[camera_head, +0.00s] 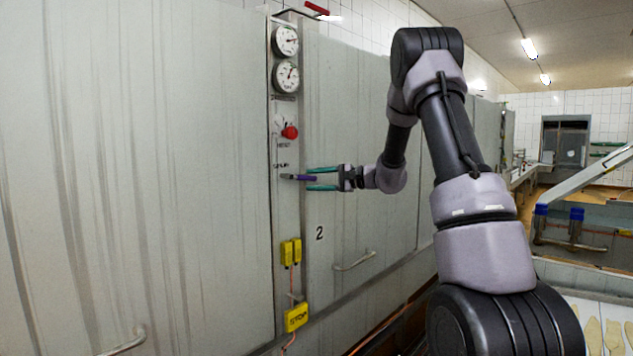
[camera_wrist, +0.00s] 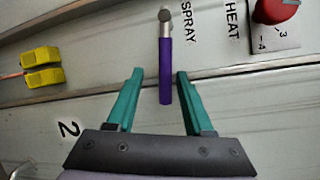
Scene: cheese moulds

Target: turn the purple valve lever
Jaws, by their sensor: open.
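The purple valve lever (camera_head: 305,178) sticks out from the narrow control panel on the metal cabinet front. In the wrist view the lever (camera_wrist: 165,72) has a purple grip on a metal stem with a round grey pivot, beside the word SPRAY. My gripper (camera_head: 312,179) is open, with its two teal fingers on either side of the lever's free end. In the wrist view my gripper (camera_wrist: 153,73) shows the grip between the fingers, nearer the right one. A gap shows on both sides, so the fingers do not appear to touch it.
A red knob (camera_head: 290,132) and two round gauges (camera_head: 286,58) are above the lever on the panel. Yellow boxes (camera_head: 291,251) and a yellow STOP box (camera_head: 297,317) are below. A handle (camera_head: 355,262) juts from the door at lower right.

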